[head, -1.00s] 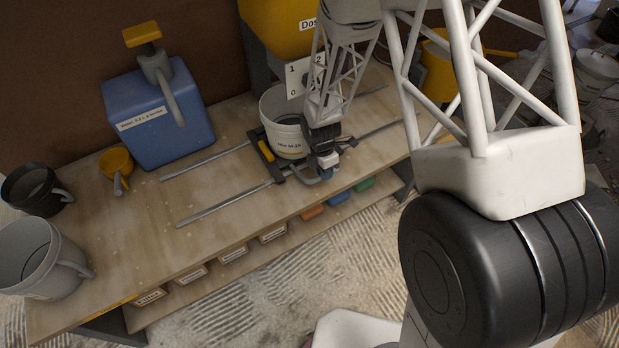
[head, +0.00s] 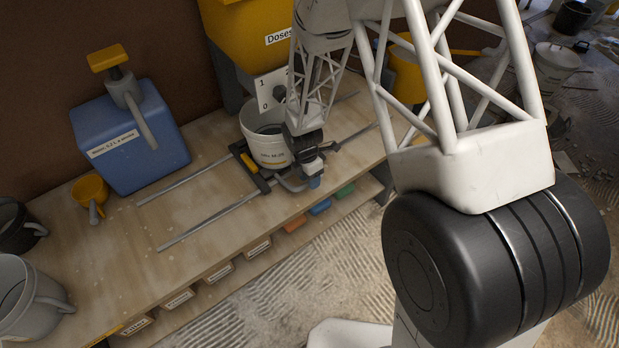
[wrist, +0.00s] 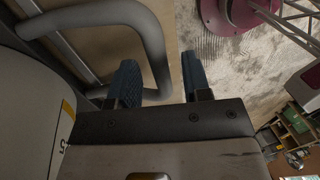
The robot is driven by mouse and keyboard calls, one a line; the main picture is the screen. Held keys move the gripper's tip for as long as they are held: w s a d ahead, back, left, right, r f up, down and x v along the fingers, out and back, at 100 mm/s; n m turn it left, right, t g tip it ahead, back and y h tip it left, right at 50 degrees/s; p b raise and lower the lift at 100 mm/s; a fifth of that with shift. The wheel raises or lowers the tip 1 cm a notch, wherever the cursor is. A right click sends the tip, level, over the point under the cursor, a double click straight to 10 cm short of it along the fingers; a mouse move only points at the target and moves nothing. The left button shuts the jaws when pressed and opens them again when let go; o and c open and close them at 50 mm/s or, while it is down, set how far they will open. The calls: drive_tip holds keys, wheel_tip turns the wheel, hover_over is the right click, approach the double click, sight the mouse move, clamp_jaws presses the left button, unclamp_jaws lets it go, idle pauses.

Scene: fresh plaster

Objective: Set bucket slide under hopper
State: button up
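The white bucket (head: 268,152) stands upright on the dark slide (head: 262,183), which sits on two metal rails (head: 205,224). The yellow hopper (head: 235,35) is above and behind it; a numbered plate hides its outlet, so I cannot tell whether the bucket is directly below. My gripper (head: 314,178) is low at the bucket's front right, by the slide's grey handle (head: 288,185). In the wrist view the fingers (wrist: 160,82) are apart, with the bent handle tube (wrist: 152,35) reaching between them. The bucket's side (wrist: 28,120) fills the left edge there.
A blue dispenser (head: 125,150), a yellow scoop (head: 90,190) and grey (head: 25,300) and black buckets (head: 15,225) stand on the bench's left. Labelled bins (head: 218,273) line the shelf below the front edge. The rails left of the slide are clear.

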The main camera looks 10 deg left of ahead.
drive_tip(key=shift+r, duration=0.15)
wheel_tip(320, 180, up, 7)
drive_tip(key=w+a, duration=0.1)
drive_tip(key=shift+r, duration=0.2)
idle(0.5)
idle(0.5)
